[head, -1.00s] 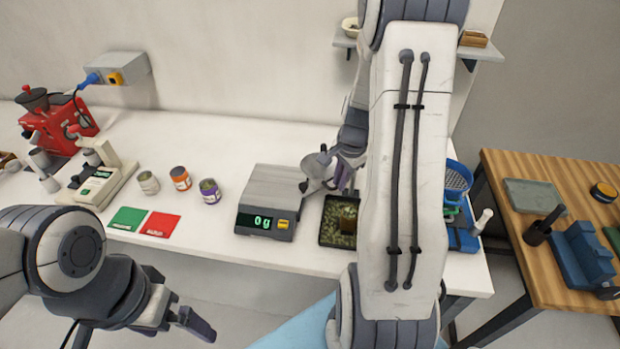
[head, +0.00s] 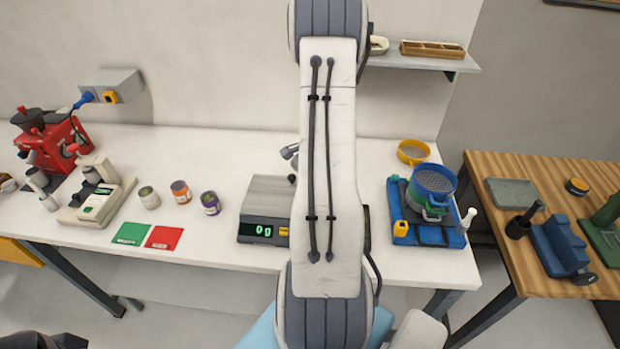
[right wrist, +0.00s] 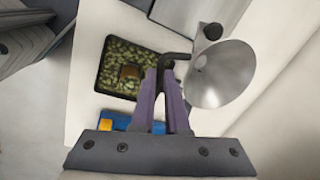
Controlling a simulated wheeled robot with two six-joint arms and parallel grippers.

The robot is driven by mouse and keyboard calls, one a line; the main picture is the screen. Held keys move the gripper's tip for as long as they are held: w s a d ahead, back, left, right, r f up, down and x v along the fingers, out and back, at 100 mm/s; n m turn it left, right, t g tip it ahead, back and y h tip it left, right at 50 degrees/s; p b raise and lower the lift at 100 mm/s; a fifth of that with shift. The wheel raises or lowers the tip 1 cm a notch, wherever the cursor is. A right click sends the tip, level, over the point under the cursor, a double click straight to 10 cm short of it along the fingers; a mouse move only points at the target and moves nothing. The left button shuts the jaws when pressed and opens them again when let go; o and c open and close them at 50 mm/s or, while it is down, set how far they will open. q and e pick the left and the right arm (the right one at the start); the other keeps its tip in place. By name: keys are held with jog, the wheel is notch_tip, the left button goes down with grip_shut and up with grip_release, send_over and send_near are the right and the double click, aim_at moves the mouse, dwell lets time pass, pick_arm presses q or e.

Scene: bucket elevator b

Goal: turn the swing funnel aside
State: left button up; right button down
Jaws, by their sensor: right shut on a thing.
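The swing funnel (right wrist: 222,75) is a shiny grey metal cone in the right wrist view, with a black bent handle (right wrist: 178,56) on its left side. My right gripper (right wrist: 163,72) has its purple fingers closed on this handle. In the head view my right arm hides the gripper and most of the funnel; a small grey part of it (head: 289,151) shows at the arm's left edge, behind the scale (head: 258,229). My left gripper is out of view; only a dark part of my left arm shows at the bottom left.
A black tray (right wrist: 99,77) of green beans with a brown block lies left of the funnel in the right wrist view. A blue stand (head: 452,238) with sieves is right of my arm. Cans, coloured cards and a red grinder (head: 62,140) are at left. A wooden table stands at right.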

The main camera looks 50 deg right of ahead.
jog(key=shift+d+r, duration=0.1)
jog(key=c, duration=1.2)
grip_release()
notch_tip(320, 180, up, 10)
jog(key=s+a+b, duration=0.1)
jog(key=b, duration=0.2)
jog(key=shift+s, duration=0.15)
jog(key=shift+a+r, duration=0.1)
jog(key=shift+a, duration=0.05)
